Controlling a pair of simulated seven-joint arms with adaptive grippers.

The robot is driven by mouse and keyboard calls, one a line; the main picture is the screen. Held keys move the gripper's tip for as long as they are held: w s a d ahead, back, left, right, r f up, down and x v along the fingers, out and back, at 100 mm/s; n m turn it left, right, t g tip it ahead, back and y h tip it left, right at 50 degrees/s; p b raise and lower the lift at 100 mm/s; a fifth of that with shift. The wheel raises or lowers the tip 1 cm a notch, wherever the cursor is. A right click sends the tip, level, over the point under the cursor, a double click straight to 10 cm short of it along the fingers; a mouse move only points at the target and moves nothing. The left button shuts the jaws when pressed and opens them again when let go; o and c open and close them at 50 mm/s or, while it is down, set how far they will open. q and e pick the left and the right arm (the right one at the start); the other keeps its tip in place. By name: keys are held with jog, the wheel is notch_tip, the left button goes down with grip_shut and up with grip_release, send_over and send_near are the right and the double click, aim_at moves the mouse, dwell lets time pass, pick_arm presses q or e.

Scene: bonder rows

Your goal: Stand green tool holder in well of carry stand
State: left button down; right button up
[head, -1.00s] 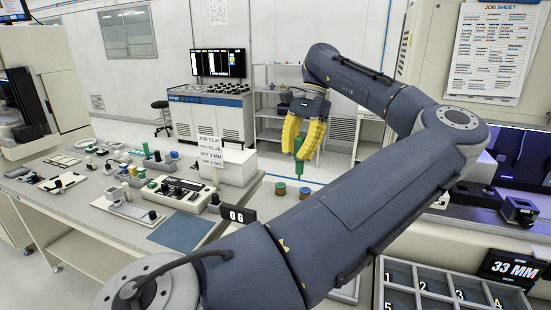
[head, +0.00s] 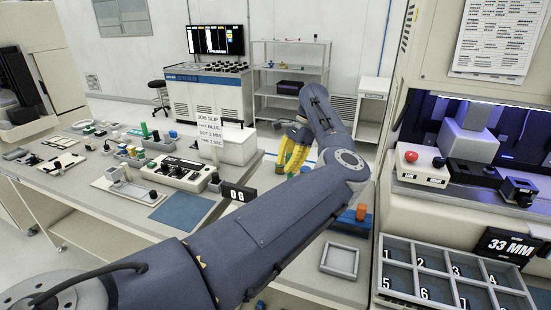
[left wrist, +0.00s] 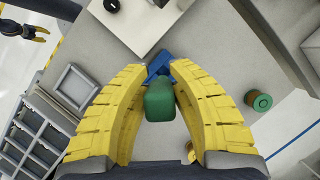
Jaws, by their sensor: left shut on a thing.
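My left gripper (head: 291,164) has yellow fingers and is shut on the green tool holder (left wrist: 160,100). In the left wrist view, the holder sits between the fingers (left wrist: 160,82), with its rounded end toward the camera. A blue piece (left wrist: 158,66) shows just beyond the fingertips. I cannot tell whether it touches the holder or is the carry stand. In the head view my arm hides much of the area around the gripper. A yellow-fingered gripper (left wrist: 25,29), apparently my right one, shows at the top left of the wrist view; its opening is unclear.
A green-topped spool (left wrist: 262,102) stands right of my fingers. A blue-and-orange item (head: 350,216) and an empty grey tray (head: 341,260) lie right of my arm. A numbered compartment tray (head: 452,274) is at the lower right. A control box (head: 180,173) stands on the left bench.

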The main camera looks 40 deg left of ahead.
dwell(0.4)
pick_arm(q)
notch_tip(320, 180, down, 6)
jog(key=shift+f, duration=0.2)
dwell(0.5)
jog(key=shift+f, duration=2.65)
dwell(0.9)
jog(key=c, duration=1.1)
grip_release()
jog(key=shift+c, duration=0.2)
jog(key=v, duration=1.2)
jog(key=shift+s, duration=0.1)
